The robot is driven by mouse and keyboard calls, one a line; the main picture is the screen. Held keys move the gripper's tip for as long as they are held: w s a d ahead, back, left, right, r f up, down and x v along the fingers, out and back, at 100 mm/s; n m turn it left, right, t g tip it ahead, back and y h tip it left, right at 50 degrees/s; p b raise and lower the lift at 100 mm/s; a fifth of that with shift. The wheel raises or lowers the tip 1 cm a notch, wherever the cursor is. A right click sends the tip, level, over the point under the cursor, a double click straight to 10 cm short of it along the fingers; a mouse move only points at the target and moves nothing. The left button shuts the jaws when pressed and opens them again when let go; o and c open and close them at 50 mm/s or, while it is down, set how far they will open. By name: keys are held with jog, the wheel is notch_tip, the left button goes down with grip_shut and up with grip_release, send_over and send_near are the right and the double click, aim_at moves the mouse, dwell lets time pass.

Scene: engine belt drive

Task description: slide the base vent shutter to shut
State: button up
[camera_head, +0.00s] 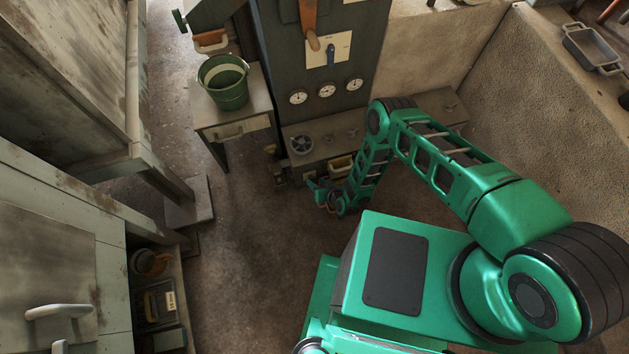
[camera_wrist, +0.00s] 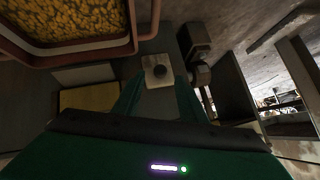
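In the wrist view, a small dark knob (camera_wrist: 159,71) sits on a pale plate (camera_wrist: 150,61), which may be the base vent shutter. My gripper (camera_wrist: 160,82) has its two green fingers apart, with the knob in line with the gap between their tips. Whether the fingers reach around the knob I cannot tell. In the head view my gripper (camera_head: 322,194) is low in front of the machine's base (camera_head: 312,138). A yellow-edged part (camera_head: 341,163) shows at the base beside my arm, which hides part of the base front.
A red-brown framed tray with yellow contents (camera_wrist: 72,22) is close at upper left in the wrist view. Dark block-shaped parts (camera_wrist: 196,42) stand right of the knob. In the head view, a green bucket (camera_head: 226,84) stands on a side table left of the machine. Open floor (camera_head: 245,220) lies left of my gripper.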

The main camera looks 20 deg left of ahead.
aim_at(312, 179)
jog(key=shift+x, duration=1.95)
